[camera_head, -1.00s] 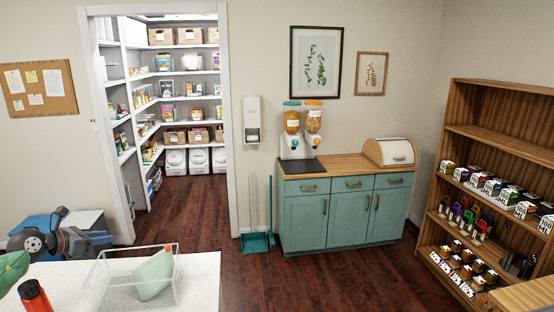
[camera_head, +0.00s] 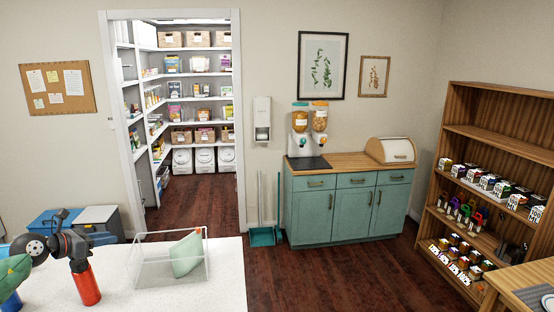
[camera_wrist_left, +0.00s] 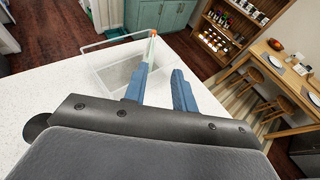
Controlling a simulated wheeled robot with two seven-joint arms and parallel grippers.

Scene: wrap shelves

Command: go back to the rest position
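My left gripper (camera_head: 66,232) is at the left of the head view, over the near end of the white table (camera_head: 215,285). Its two blue fingers stand apart in the left wrist view (camera_wrist_left: 165,74), with nothing held between them. A clear bin (camera_head: 152,268) stands on the table, to the right of the gripper and apart from it. My right gripper is in neither view.
A red bottle with a dark top (camera_head: 85,289) stands close under my left arm; I cannot tell if they touch. A green item (camera_head: 14,271) is at the left edge. A teal cabinet (camera_head: 345,212) and wooden shelves (camera_head: 491,140) stand beyond. The floor between is open.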

